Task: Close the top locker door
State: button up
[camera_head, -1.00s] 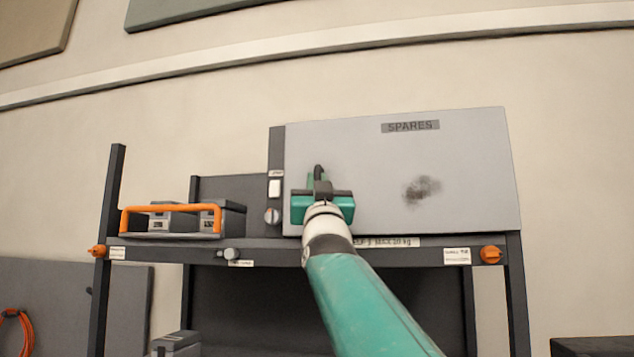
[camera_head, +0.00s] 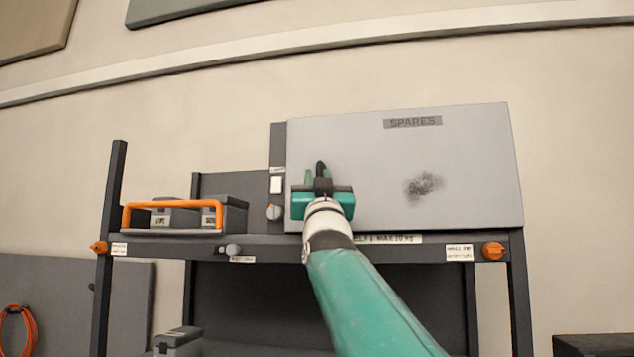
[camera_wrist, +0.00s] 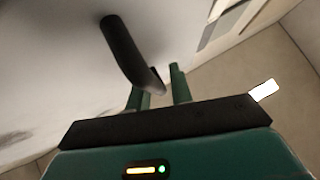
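The top locker door (camera_head: 400,165) is a wide light grey panel marked SPARES, with a dark smudge, above the rack's upper shelf. It also fills the upper left of the wrist view (camera_wrist: 50,60). I cannot tell whether it is fully shut or ajar. Its dark bar handle (camera_wrist: 125,48) stands out near the door's left edge. My green gripper (camera_head: 319,177) is at the handle. In the wrist view its two fingers (camera_wrist: 160,92) are apart, with the handle's near end between them and a small gap on the right side. Firm contact is not clear.
A dark panel with a white switch (camera_head: 276,185) and a knob stands left of the door. An orange-handled carrier (camera_head: 170,232) with grey boxes sits on the shelf's left. Orange knobs (camera_head: 493,251) and dark posts mark the rack's front.

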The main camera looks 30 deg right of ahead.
jog(key=shift+s+d, duration=0.1)
jog(key=shift+d, duration=0.25)
jog(key=shift+f, duration=0.3)
jog(key=a+v, duration=0.1)
jog(key=v, duration=1.2)
jog(key=shift+s, duration=0.2)
